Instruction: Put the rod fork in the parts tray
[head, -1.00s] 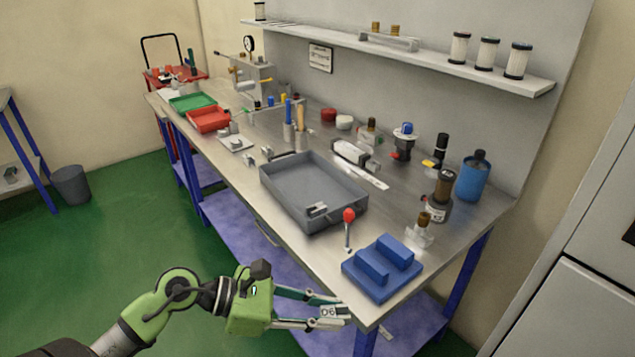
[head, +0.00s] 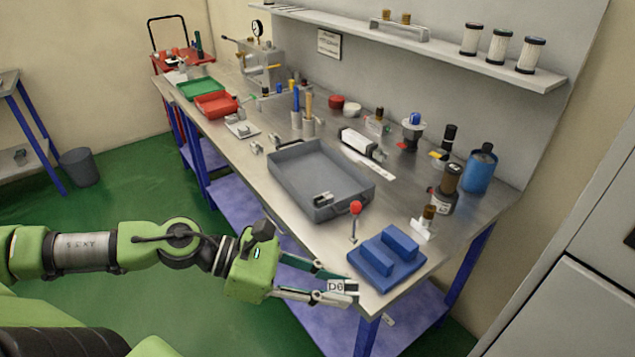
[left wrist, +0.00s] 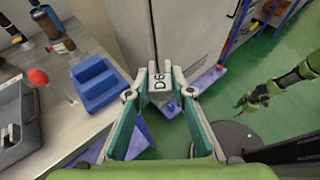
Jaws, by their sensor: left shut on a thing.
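My left gripper (head: 343,290) is shut on a small grey metal piece marked "D6" (head: 340,286), which looks like the rod fork. It holds it just off the near front edge of the bench, left of the blue stepped block. In the left wrist view the piece (left wrist: 160,84) sits between the fingertips. A grey tray (head: 283,188), which I take for the parts tray, stands on the bench beyond, with a small metal piece (head: 323,198) at its near end. Its edge also shows in the left wrist view (left wrist: 12,122). My right gripper (left wrist: 243,103) appears small there; its jaws are unclear.
Red (head: 216,105) and green (head: 200,89) trays lie at the far end. Bottles and a blue canister (head: 480,170) line the right side.

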